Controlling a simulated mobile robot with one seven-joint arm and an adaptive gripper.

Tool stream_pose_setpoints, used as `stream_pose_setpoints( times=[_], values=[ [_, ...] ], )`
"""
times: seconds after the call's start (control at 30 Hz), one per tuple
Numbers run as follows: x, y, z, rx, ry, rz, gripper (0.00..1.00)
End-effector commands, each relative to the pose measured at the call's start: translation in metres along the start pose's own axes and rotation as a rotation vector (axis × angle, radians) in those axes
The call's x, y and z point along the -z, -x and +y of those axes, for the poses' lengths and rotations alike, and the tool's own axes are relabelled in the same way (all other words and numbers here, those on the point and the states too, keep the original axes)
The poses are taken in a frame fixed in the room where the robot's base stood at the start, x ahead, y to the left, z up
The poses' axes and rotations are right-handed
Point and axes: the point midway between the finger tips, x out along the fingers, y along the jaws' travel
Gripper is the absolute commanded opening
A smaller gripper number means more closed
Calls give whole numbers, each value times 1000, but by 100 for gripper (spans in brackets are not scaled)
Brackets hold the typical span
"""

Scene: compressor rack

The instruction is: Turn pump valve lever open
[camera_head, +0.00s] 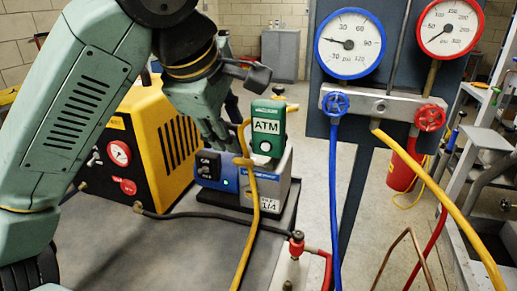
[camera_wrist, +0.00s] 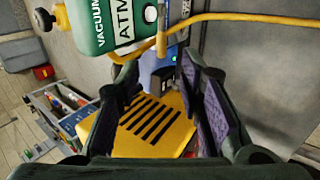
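The vacuum pump (camera_head: 272,185) is a blue and grey unit standing on the bench beside the yellow machine. A green box marked ATM (camera_head: 266,128) sits on top of it; it also shows upper left in the wrist view (camera_wrist: 100,25). A yellow fitting (camera_head: 243,162), with a yellow hose, is at the pump's top; in the wrist view a yellow upright piece (camera_wrist: 162,38) stands just beyond my fingers. I cannot tell whether this is the valve lever. My gripper (camera_wrist: 165,85) is open with nothing between its fingers. In the head view my gripper (camera_head: 212,130) points down beside the pump, left of the green box.
The yellow machine (camera_head: 150,140) with a red gauge stands left, close to my arm. Blue and red gauges hang above a manifold (camera_head: 380,106) at right, with blue, yellow and red hoses. A red-topped valve (camera_head: 296,243) stands in front. The yellow hose crosses near my gripper.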

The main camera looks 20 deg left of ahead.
Motion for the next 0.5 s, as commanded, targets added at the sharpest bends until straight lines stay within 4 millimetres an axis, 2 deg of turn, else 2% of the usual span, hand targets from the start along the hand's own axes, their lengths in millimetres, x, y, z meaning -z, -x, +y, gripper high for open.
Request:
stream_pose_setpoints(
  times=[0.17,0.5],
  values=[
    [4,-15,-1,11,0,13,34],
    [3,-77,-1,10,0,9,34]
  ],
)
